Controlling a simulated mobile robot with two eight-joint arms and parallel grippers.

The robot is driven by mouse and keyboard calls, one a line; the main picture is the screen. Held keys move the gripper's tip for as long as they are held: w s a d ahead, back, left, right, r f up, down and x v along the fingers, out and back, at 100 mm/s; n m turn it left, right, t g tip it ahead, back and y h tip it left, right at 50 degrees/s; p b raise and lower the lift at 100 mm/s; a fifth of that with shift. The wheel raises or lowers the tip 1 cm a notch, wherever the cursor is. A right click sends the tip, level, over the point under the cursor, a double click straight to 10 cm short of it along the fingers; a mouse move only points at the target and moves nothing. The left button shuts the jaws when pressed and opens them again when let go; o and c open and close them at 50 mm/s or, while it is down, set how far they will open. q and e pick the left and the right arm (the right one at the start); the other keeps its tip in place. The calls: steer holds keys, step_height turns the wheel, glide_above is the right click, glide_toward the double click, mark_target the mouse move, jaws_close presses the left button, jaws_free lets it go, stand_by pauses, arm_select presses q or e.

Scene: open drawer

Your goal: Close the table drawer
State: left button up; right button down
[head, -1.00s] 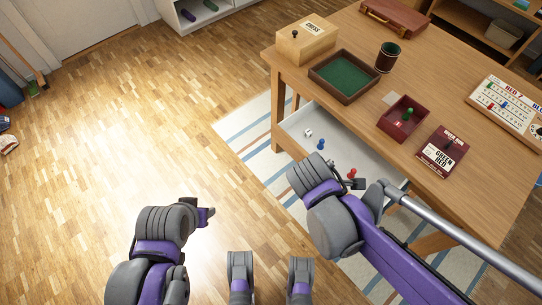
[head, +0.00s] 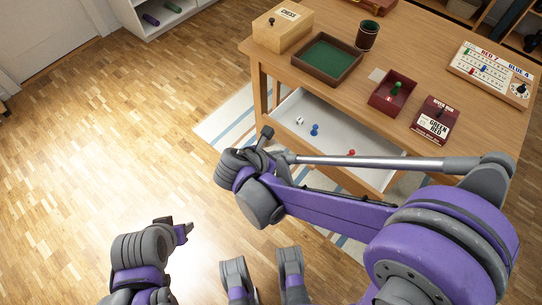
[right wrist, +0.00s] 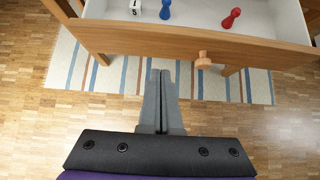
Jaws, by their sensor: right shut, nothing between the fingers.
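The table drawer (head: 345,136) is pulled open, its white inside showing under the tabletop. In the right wrist view, its wooden front (right wrist: 140,39) runs across the top, with a round wooden knob (right wrist: 203,61) right of the fingertips. My right gripper (head: 267,135) is near the drawer's left front corner in the head view. In the right wrist view my right gripper (right wrist: 161,73) is shut and empty, its tips just below the drawer front in the picture; contact is unclear. My left gripper (head: 184,229) is low over the floor, away from the drawer; its jaw opening is unclear.
A white die (head: 299,121), a blue pawn (head: 314,130) and a red pawn (head: 351,153) are in the drawer. The wooden table (head: 395,57) carries a chess box (head: 282,33), a green-lined tray (head: 327,60) and other games. Floor at the left is clear.

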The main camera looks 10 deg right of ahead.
mark_target(296, 143)
steer(key=shift+w+d+f, duration=0.25)
steer(key=shift+w+d, duration=0.35)
steer(key=shift+d, duration=0.15)
steer(key=shift+w+d+f, duration=0.3)
steer(key=shift+w+d, duration=0.25)
steer(key=shift+d, duration=0.15)
steer(key=shift+w+d+f, duration=0.25)
steer(key=shift+w+d, duration=0.35)
steer(key=shift+d, duration=0.15)
steer(key=w+d, duration=0.3)
steer(key=d, duration=0.1)
steer(key=w+d+b, duration=0.1)
steer(key=w+d, duration=0.3)
steer(key=d, duration=0.1)
steer(key=w+d, duration=0.4)
steer(key=d, duration=0.1)
steer(key=shift+w+d, duration=0.15)
steer(key=shift+d, duration=0.05)
steer(key=shift+a, duration=0.1)
